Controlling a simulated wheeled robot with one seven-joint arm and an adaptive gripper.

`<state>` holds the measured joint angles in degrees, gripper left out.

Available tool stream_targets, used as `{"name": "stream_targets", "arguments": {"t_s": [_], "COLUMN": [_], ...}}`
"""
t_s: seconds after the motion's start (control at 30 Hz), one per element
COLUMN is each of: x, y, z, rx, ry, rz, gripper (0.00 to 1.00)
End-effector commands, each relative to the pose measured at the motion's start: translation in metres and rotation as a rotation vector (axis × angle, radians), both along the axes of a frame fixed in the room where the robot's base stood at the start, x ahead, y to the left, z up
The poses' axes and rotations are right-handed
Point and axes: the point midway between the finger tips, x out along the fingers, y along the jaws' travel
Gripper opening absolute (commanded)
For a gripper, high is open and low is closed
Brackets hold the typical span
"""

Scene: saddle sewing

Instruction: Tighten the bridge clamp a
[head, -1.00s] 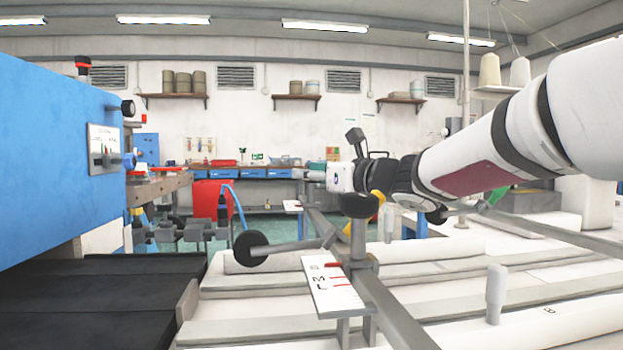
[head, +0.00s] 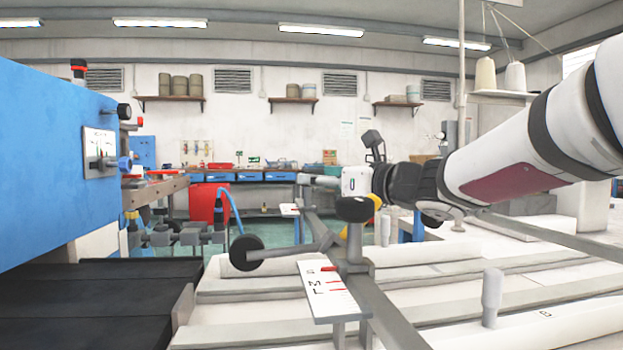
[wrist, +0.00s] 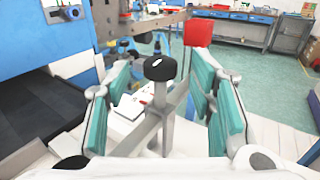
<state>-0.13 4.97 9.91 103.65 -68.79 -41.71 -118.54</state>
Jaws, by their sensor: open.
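A black clamp knob (head: 354,208) sits on a short grey post above the long grey bar (head: 395,320). A side arm with a black wheel (head: 246,252) reaches left from the post. A white scale plate (head: 325,290) marked S, M, L with red lines lies below. My gripper (wrist: 162,70) is open, its two teal-padded fingers on either side of the knob in the wrist view; I see no contact. In the head view my wrist (head: 395,183) is just behind and above the knob, and its fingers are mostly hidden. No label names the clamp.
A blue machine (head: 60,160) with a control panel stands at the left over a dark bed (head: 85,300). White padded boards (head: 420,290) lie under the bar, with an upright grey peg (head: 491,297). A red bin (head: 205,203) and a workbench are at the back.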

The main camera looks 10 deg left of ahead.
Motion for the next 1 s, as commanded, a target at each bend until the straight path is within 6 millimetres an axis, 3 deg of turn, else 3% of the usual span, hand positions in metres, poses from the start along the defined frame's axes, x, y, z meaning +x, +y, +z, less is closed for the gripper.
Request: {"name": "stream_targets", "arguments": {"t_s": [0.2,0.4,0.87,1.0], "x": [-0.03,-0.046,-0.051,-0.051], "y": [-0.035,-0.052,-0.057,-0.057], "z": [0.0,0.0,0.0,0.015], "rx": [-0.001,-0.001,0.0,0.0], "ry": [-0.001,-0.001,0.0,0.0], "rz": [-0.004,-0.002,0.0,0.0], "gripper": [0.49,0.49,0.49,0.49]}}
